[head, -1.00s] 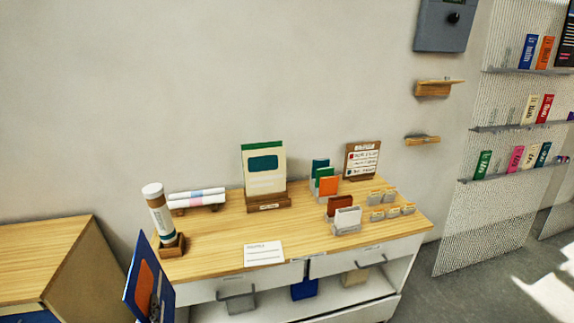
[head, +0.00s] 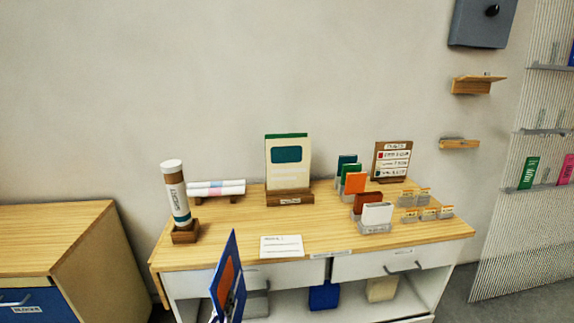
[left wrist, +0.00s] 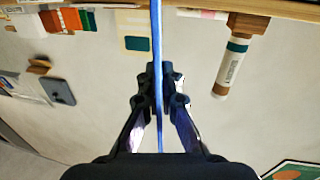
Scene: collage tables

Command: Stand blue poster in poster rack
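The blue poster (head: 229,278), with an orange panel, stands upright at the bottom of the head view, in front of the table. My left gripper (left wrist: 158,72) is shut on it in the left wrist view, where the poster (left wrist: 157,35) shows edge-on as a thin blue strip between the fingers. In the head view the gripper is mostly hidden behind it. A labelled wooden stand (head: 290,199) at the table's back holds a cream poster (head: 288,160) with a green top; it looks like the poster rack, though its label is unreadable. My right gripper is not in view.
The wooden-topped table (head: 336,230) also bears a capped tube (head: 175,195) in a wooden base, white rolls (head: 215,187), coloured cards (head: 354,183), a small sign (head: 391,160) and a white note (head: 282,246). A cabinet (head: 50,240) stands left.

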